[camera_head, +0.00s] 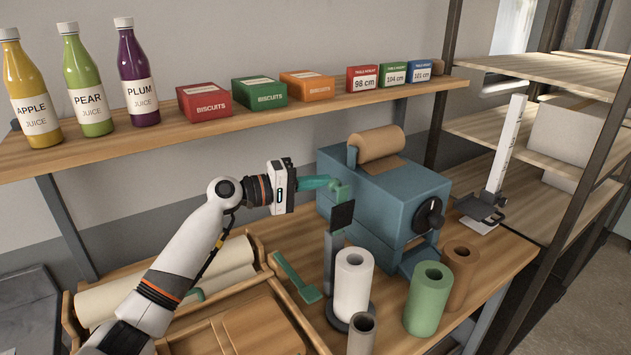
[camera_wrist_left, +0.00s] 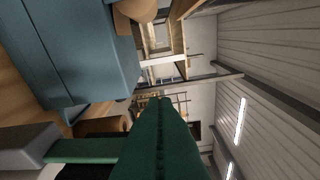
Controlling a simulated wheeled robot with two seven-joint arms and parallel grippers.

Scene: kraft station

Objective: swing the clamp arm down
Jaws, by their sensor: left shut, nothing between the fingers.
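The clamp has a grey upright post (camera_head: 331,262) beside the white paper roll. A black plate (camera_head: 342,215) and a short green arm piece (camera_head: 340,190) show at its top, so the arm appears raised. In the left wrist view a green bar (camera_wrist_left: 80,150) runs from a grey block (camera_wrist_left: 25,145) toward my fingers. My left gripper (camera_head: 327,183) is shut with nothing between its green fingers. Its fingertips are at the top of the clamp, next to the green piece. I cannot tell whether they touch. My right gripper is not in view.
A blue machine (camera_head: 385,200) with a black knob stands close behind the clamp. White (camera_head: 354,285), green (camera_head: 428,300) and brown (camera_head: 462,270) rolls stand in front and to the right. A green tool (camera_head: 297,280) lies left of the post. A shelf (camera_head: 230,118) with bottles and boxes runs above.

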